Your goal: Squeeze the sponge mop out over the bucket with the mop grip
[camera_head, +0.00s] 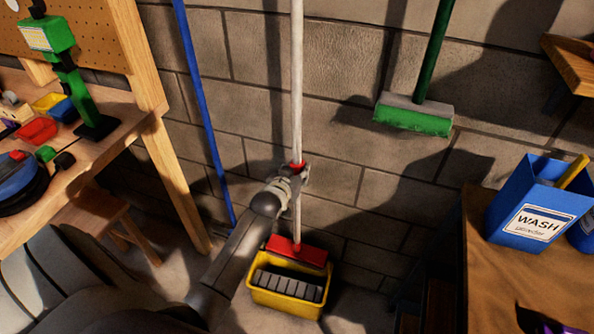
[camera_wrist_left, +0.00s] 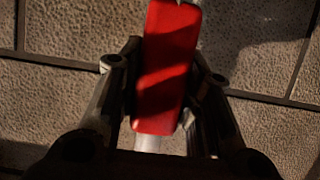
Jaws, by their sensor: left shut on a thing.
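The sponge mop has a long white handle (camera_head: 297,75), a red mop grip (camera_head: 298,164) partway down and a red head (camera_head: 298,250). It stands nearly upright in the head view. The head is at the back of the yellow bucket (camera_head: 287,303), just above a grey ribbed block (camera_head: 288,284). I cannot tell whether the head touches the bucket. My left gripper (camera_head: 300,174) is shut on the red grip. In the left wrist view the red grip (camera_wrist_left: 165,70) fills the space between my left gripper's fingers (camera_wrist_left: 160,95). My right gripper is not in view.
A block wall stands close behind the mop. A green broom (camera_head: 414,115) hangs on it, and a blue pole (camera_head: 203,110) leans at the left. A workbench (camera_head: 105,150) and stool (camera_head: 95,205) are at left. A wooden table (camera_head: 510,290) with a blue wash-powder box (camera_head: 530,205) is at right.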

